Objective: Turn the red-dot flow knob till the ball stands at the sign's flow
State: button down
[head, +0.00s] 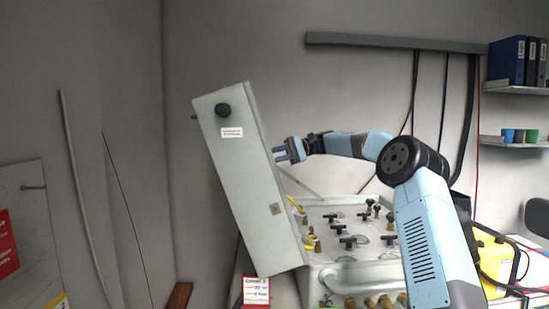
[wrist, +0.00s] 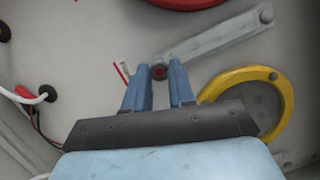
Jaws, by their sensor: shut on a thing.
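In the wrist view, a small dark knob with a red dot (wrist: 159,72) stands between the fingertips of my gripper (wrist: 160,80), which is shut on it. In the head view my gripper (head: 283,153) is at the right edge of the tilted grey lid (head: 240,185), and the lid hides the knob. A small pale strip with a red mark (wrist: 123,72) lies just left of the fingers; I cannot tell if it is the flow tube, and no ball can be made out. A white sign with a red top (head: 256,291) stands below the lid; its writing is too small to read surely.
A grey link bar (wrist: 215,43) and a yellow ring (wrist: 280,95) lie close right of my fingers, with a red round part (wrist: 185,2) above. The valve panel (head: 350,225) carries several black handles.

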jog(key=shift+f, duration=0.2)
jog(key=c, duration=1.4)
grip_release()
jog(key=o, duration=0.4)
jog(key=shift+r, duration=0.1)
jog(key=shift+o, duration=0.2)
jog(key=v, duration=1.4)
jog(key=shift+a, duration=0.15)
